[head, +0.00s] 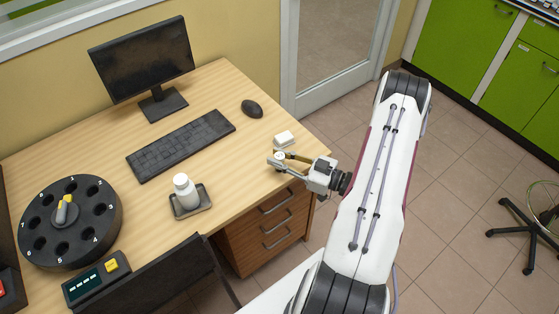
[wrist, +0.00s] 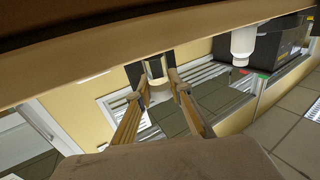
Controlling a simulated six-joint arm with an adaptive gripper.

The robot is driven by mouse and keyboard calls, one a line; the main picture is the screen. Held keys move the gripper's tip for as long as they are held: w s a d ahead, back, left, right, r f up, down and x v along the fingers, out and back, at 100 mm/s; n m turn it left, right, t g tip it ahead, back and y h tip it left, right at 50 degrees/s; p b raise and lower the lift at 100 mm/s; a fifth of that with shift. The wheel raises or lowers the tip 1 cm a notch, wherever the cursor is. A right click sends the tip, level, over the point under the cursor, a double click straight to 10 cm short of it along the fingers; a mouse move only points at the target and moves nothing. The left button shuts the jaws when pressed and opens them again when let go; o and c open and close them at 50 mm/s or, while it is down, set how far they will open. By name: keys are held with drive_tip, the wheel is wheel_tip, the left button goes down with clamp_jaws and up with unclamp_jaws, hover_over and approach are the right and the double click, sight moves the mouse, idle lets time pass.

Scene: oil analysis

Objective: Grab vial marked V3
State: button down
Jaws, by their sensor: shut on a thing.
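My gripper (head: 277,158) is over the right part of the wooden table, near its front edge. In the wrist view its two fingers (wrist: 157,88) are closed around a small pale vial (wrist: 156,70). The vial's white top (head: 280,155) shows between the fingertips in the head view. The fingers hide part of it, and I cannot read any marking on it. I cannot tell whether it is clear of the table.
A white bottle (head: 184,192) stands in a dark tray (head: 192,212). A black numbered carousel (head: 40,242) is at the left. A keyboard (head: 180,145), mouse (head: 252,109) and monitor (head: 142,62) stand farther back.

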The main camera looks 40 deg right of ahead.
sight(279, 155)
drive_tip(key=shift+r, duration=0.1)
drive_tip(key=shift+r, duration=4.9)
